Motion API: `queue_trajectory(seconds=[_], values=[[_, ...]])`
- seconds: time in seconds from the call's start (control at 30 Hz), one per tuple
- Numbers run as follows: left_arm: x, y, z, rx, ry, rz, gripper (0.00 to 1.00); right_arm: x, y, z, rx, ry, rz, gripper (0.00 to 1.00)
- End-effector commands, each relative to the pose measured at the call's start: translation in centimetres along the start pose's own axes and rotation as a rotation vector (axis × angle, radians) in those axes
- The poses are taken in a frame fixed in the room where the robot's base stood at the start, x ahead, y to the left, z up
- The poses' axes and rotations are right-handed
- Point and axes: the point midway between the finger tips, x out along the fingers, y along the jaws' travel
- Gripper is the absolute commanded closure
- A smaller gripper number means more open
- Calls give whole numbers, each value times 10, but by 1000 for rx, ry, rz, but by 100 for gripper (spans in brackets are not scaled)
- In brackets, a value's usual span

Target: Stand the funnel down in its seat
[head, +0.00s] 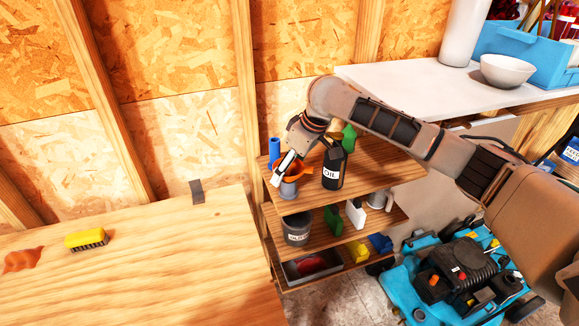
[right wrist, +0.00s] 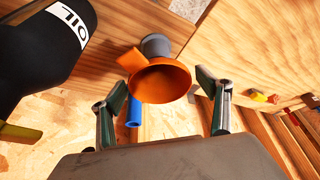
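The orange funnel (head: 305,171) is at the left end of the top shelf, by the grey seat (head: 288,190). In the right wrist view the funnel (right wrist: 160,82) turns its wide mouth toward the camera, and the grey seat (right wrist: 156,45) shows just beyond it. The spout is hidden, so I cannot tell how deep it sits. My right gripper (head: 285,168) is over the funnel. In the right wrist view its fingers (right wrist: 162,88) are spread on both sides of the funnel, with small gaps. My left gripper is not in view.
A black oil bottle (head: 332,168) stands right of the funnel, and a blue cylinder (head: 274,152) stands behind left. A green item (head: 349,137) is at the shelf's back. The wooden bench (head: 140,260) at left holds a yellow brush (head: 86,239). A blue mower (head: 455,280) stands at lower right.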

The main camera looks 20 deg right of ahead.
Motion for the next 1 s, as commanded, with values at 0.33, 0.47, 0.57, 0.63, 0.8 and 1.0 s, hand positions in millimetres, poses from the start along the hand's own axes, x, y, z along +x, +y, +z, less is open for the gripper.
queue_trajectory(seconds=[0.33,0.47,0.57,0.63,0.8,1.0], values=[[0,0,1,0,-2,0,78,-14,2,-1,0,2,2,24],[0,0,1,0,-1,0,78,-37,2,-1,-2,3,4,24],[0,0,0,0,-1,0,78,-58,1,-1,-2,4,3,24],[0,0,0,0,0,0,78,-73,2,-1,-1,3,4,24],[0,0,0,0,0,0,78,-101,1,0,0,2,3,24],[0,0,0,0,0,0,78,-118,0,0,0,0,0,24]])
